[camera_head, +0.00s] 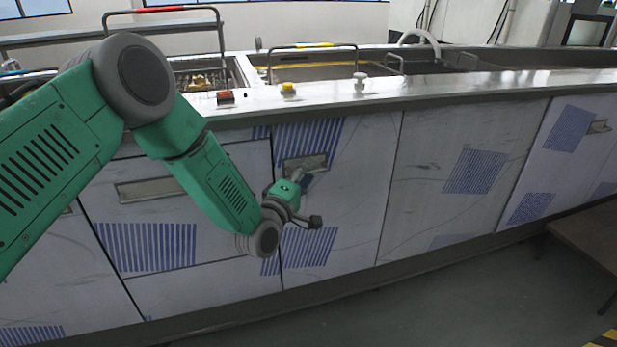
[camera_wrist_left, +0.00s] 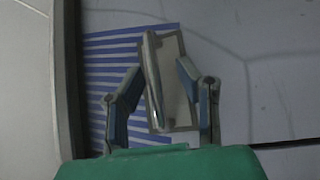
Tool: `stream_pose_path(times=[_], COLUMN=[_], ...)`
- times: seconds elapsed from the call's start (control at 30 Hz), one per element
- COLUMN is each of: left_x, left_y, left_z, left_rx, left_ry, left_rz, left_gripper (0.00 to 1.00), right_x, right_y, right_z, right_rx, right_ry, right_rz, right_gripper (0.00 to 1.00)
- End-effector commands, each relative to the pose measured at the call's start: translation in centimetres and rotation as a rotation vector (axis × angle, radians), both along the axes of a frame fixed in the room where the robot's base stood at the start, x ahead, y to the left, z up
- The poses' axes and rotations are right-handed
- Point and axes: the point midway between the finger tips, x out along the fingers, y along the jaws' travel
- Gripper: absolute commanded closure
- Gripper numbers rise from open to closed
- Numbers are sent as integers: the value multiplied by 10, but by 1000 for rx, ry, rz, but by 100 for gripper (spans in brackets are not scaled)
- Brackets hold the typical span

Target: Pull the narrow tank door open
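The narrow tank door (camera_head: 352,200) is a pale steel panel with blue striped film, and it looks flush with the tank front. Its recessed handle (camera_head: 305,163) sits at the door's upper left. My left gripper (camera_head: 302,181) is at the handle, just below it in the head view. In the left wrist view, the handle (camera_wrist_left: 177,95) stands tilted between the two fingers of my left gripper (camera_wrist_left: 159,69). The fingers are apart, one on each side, with a gap around the raised lip; contact is not clear. My right gripper is not in view.
The steel counter edge (camera_head: 430,92) runs above the doors, with a red switch (camera_head: 225,97) and a yellow button (camera_head: 288,88). A wider panel with a handle (camera_head: 150,189) is to the left. A low brown table (camera_head: 590,235) stands at the right. The floor (camera_head: 430,300) in front is clear.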

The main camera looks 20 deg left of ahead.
Motion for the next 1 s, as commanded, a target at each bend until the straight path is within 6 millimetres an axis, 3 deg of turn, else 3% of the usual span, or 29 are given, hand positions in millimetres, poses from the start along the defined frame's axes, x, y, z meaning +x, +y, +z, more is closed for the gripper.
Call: stream_pose_path(times=[0.33, 0.43, 1.0], left_x=[4, 4, 1], left_y=[-3, -2, -1], left_z=[2, 1, -3], left_rx=[1, 0, 3], left_ry=[0, 0, 10], left_rz=[-1, -1, 13], left_gripper=[70, 100, 100], right_x=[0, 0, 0], right_y=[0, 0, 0], right_z=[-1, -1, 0], right_rx=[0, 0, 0], right_ry=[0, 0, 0], right_rz=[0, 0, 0], right_gripper=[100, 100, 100])
